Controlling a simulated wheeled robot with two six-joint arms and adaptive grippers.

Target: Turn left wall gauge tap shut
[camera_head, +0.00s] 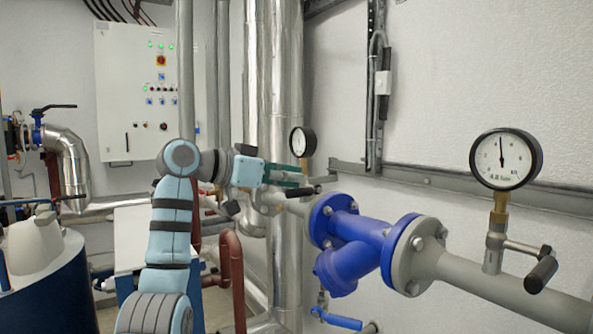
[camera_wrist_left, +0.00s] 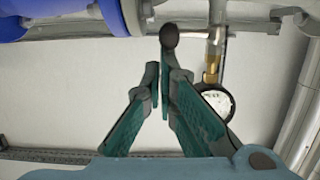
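The left wall gauge (camera_head: 303,141) has a pale dial and black rim, above its pipe. Its tap's black handle (camera_head: 304,191) points right in the head view, beside my left gripper (camera_head: 294,181). In the left wrist view, the dark rounded handle end (camera_wrist_left: 169,36) lies just beyond the fingertips of my left gripper (camera_wrist_left: 159,72). The fingers come together at the tips with nothing visible held between them. Whether a fingertip touches the handle I cannot tell. The gauge dial (camera_wrist_left: 218,103) is partly behind the right-hand finger. My right gripper is not in view.
A second gauge (camera_head: 505,159) with its own black tap handle (camera_head: 540,273) is at the right. A blue flanged valve (camera_head: 355,241) sits between the gauges. A shiny vertical pipe (camera_head: 277,90) stands close behind my left arm. A control cabinet (camera_head: 146,90) hangs on the wall.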

